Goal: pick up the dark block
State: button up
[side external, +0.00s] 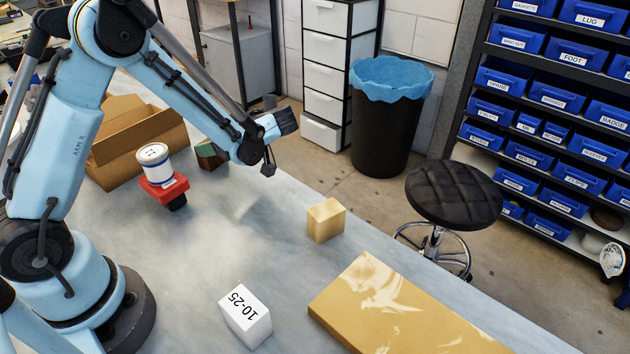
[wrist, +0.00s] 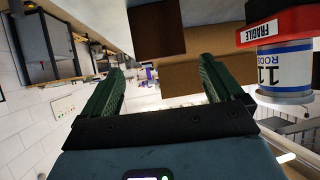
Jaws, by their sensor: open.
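A dark brown block (wrist: 160,32) shows in the wrist view, beyond the fingertips and roughly in line with the gap between them. In the side view a dark brown block (side external: 210,160) stands on the bench by the open carton, partly hidden by my arm. A green patch at its top may be my finger. My gripper (wrist: 161,65) is open and empty, its two green fingers spread and apart from the block. In the side view my arm mostly hides the fingers.
A white can (side external: 154,163) stands on the red block, left of the brown block. A cardboard box (side external: 140,140) is behind them. A tan block (side external: 326,220), a white block (side external: 246,316) and a yellow slab (side external: 390,310) lie nearer. The bench (side external: 200,260) is clear at middle left.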

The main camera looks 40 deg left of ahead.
jog(key=shift+x, duration=2.65)
jog(key=shift+s+d, duration=0.1)
jog(key=c, duration=1.1)
